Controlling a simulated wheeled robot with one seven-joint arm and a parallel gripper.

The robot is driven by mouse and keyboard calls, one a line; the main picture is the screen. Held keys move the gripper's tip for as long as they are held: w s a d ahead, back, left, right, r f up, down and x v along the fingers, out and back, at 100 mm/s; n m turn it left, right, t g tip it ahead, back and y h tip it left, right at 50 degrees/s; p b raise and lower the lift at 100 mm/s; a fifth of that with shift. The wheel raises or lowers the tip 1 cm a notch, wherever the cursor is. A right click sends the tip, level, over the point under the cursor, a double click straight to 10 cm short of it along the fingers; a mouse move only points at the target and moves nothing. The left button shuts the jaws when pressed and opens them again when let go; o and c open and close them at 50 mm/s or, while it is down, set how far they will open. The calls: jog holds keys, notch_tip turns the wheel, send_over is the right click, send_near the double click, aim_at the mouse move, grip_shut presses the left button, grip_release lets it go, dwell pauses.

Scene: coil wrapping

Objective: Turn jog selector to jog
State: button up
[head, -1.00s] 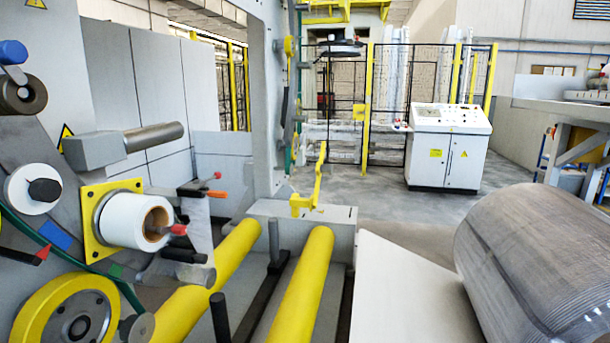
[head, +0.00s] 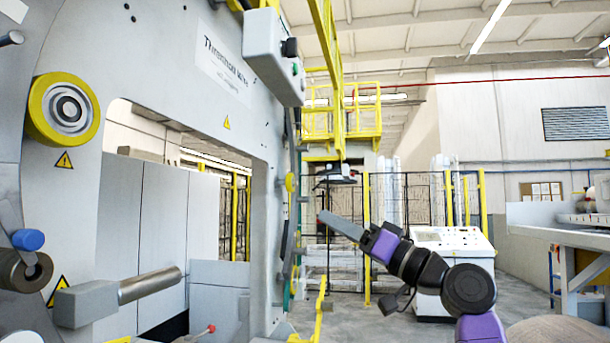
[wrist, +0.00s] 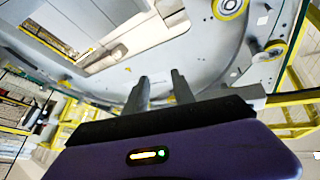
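A grey control box (head: 272,55) hangs on the upper part of the wrapping machine in the head view. Its right side carries a black selector knob (head: 290,47) with a small green button (head: 295,67) below it. I cannot read the knob's setting. My gripper (head: 322,217) is below and slightly right of the box, clearly apart from it, with its fingers pointing left. In the wrist view my gripper (wrist: 160,76) shows two dark fingers with an empty gap between them. I cannot make out the selector in the wrist view.
The machine's grey frame (head: 130,60) with a yellow roller (head: 64,109) fills the left. A yellow arm (head: 325,60) hangs right of the control box. A white console (head: 455,243) stands behind my arm. Open air lies between my gripper and the box.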

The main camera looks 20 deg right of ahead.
jog(key=s+a+r+n+g+y, duration=0.1)
jog(key=s+r+n+g+y, duration=0.2)
jog(key=r, duration=1)
jog(key=n+g+y+p, duration=0.2)
jog(key=n+g+y, duration=0.1)
jog(key=n, duration=0.3)
send_near(297, 47)
jog(key=w, duration=0.1)
jog(key=p+x, duration=0.1)
jog(key=x, duration=0.1)
jog(key=p+x, duration=0.1)
jog(key=x, duration=0.3)
jog(key=shift+a+r+p, duration=0.3)
jog(key=shift+r+p, duration=0.1)
jog(key=shift+w+a+r, duration=0.15)
jog(key=shift+w+a, duration=0.25)
jog(key=shift+a, duration=0.15)
grip_shut()
